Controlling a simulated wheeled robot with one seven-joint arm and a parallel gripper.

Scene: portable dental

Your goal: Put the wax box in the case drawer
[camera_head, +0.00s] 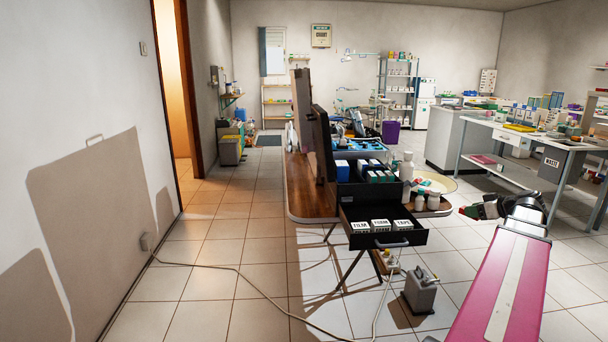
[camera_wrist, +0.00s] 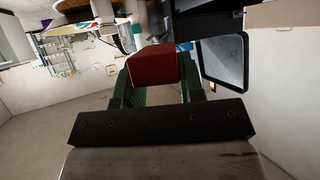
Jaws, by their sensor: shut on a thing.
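My gripper (camera_head: 478,208) is at the right in the head view, held up to the right of the open black case drawer (camera_head: 412,240) and apart from it. In the wrist view its green fingers are shut on a red box (camera_wrist: 153,65), which seems to be the wax box; no label on it can be read. In the head view only a small bit of red shows at the fingertips. The drawer is pulled out below the black case (camera_head: 345,190). White boxes labelled like film, form and tape (camera_head: 380,226) stand along its back; its front part looks bare.
White bottles (camera_head: 407,166) and small jars stand on the wooden top right beside the case. The case's raised lid (camera_head: 322,140) stands at its left. A grey canister (camera_head: 419,290) and a cable lie on the floor below. A white bench (camera_head: 520,135) is behind my arm.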

